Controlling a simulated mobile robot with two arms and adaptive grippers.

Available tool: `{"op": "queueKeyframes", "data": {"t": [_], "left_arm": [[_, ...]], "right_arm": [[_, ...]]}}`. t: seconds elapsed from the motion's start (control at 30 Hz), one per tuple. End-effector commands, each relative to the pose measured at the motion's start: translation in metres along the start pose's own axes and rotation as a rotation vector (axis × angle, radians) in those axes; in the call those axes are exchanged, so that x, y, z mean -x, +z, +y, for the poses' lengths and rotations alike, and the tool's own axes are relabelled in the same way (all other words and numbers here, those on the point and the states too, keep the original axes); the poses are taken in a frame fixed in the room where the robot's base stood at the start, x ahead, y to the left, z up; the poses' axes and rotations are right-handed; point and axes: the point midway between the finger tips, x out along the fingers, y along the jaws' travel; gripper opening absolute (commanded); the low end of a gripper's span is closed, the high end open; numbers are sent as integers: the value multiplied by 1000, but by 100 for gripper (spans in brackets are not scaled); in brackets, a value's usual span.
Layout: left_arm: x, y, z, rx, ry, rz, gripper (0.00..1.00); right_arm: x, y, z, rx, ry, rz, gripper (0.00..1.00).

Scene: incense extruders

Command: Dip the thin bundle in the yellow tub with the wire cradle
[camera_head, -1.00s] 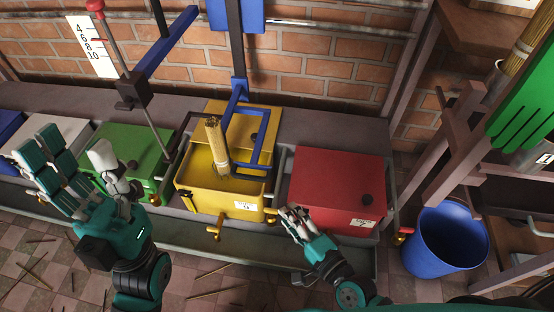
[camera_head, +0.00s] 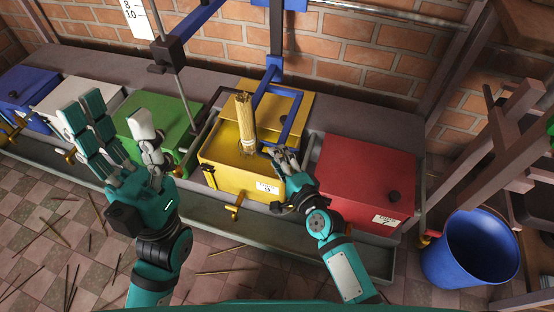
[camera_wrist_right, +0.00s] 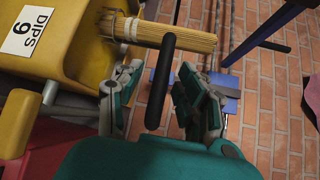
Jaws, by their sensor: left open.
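The yellow tub (camera_head: 234,181) stands in the middle of the row, its front part uncovered. The thin bundle (camera_head: 245,120) of pale sticks stands in it, slightly tilted, its lower end inside the tub. The blue wire cradle (camera_head: 287,131) is a frame beside the bundle. My right gripper (camera_head: 286,158) is at the tub's right front rim. In the right wrist view its fingers (camera_wrist_right: 160,98) are spread, with a dark rod (camera_wrist_right: 159,85) between them; the bundle (camera_wrist_right: 185,38) lies just beyond. My left gripper (camera_head: 118,125) is open and empty in front of the green tub.
A red tub (camera_head: 365,180) stands to the right, the green tub (camera_head: 160,122), a white tub (camera_head: 75,105) and a blue tub (camera_head: 28,90) to the left. A blue bin (camera_head: 470,250) stands on the floor at right. Loose sticks lie on the tiled floor.

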Motion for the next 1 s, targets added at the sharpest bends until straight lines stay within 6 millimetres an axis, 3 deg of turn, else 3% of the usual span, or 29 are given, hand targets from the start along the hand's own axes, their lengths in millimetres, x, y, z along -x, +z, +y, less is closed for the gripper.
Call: {"op": "queueKeyframes", "data": {"t": [0.4,0.7,1.0], "left_arm": [[-8,0,0,-3,7,30,55],[-7,-1,0,-3,5,28,55],[-6,-1,0,-3,5,27,55]], "right_arm": [[-10,0,0,1,0,0,38],[-10,0,2,-1,5,-1,0],[-9,1,6,-4,13,-2,0]]}}
